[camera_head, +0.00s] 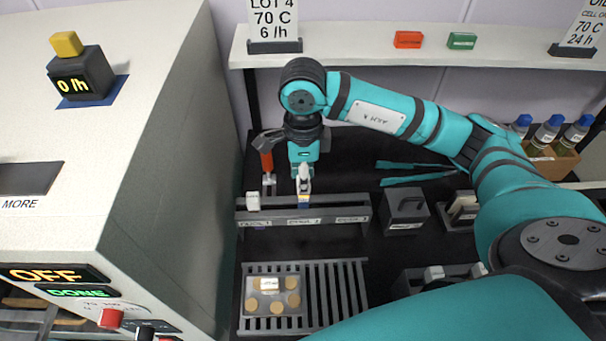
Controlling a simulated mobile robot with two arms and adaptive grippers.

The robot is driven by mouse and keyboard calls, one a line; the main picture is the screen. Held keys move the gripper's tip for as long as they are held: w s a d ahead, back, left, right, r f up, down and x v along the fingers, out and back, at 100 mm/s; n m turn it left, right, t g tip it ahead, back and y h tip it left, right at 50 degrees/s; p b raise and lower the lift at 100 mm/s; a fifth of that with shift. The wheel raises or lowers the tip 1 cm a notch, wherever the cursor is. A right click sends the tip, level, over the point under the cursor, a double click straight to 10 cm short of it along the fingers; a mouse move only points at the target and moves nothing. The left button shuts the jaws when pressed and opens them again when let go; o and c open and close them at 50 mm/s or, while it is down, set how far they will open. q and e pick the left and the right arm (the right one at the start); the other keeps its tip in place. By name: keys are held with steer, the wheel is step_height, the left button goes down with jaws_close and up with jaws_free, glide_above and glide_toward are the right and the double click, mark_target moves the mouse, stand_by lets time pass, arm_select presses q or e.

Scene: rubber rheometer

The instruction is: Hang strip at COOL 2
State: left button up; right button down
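The dark cooling rack (345,203) stands on the black bench, with several small labels on its front. Its middle label (304,221) appears to read COOL 2. My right gripper (304,190) points down just above the rack bar at that middle label. A small piece with blue and yellow (304,202) shows at its fingertips. Whether the fingers grip it, and whether a strip hangs below it, is too small to tell. A white clip-like block (253,201) sits on the rack's left end at the first label. My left gripper is not in view.
A slotted grey grate (338,290) with a plate of tan discs (272,293) lies in front of the rack. The large machine (150,190) walls off the left. An orange-handled tool (267,165) stands behind the rack.

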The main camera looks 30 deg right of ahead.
steer(key=shift+f+b, duration=2.45)
steer(key=shift+f, duration=0.2)
steer(key=c, duration=0.9)
jaws_free()
steer(key=shift+r, duration=0.15)
steer(key=shift+r+p, duration=1.55)
steer(key=shift+r, duration=1.4)
steer(key=shift+f, duration=0.1)
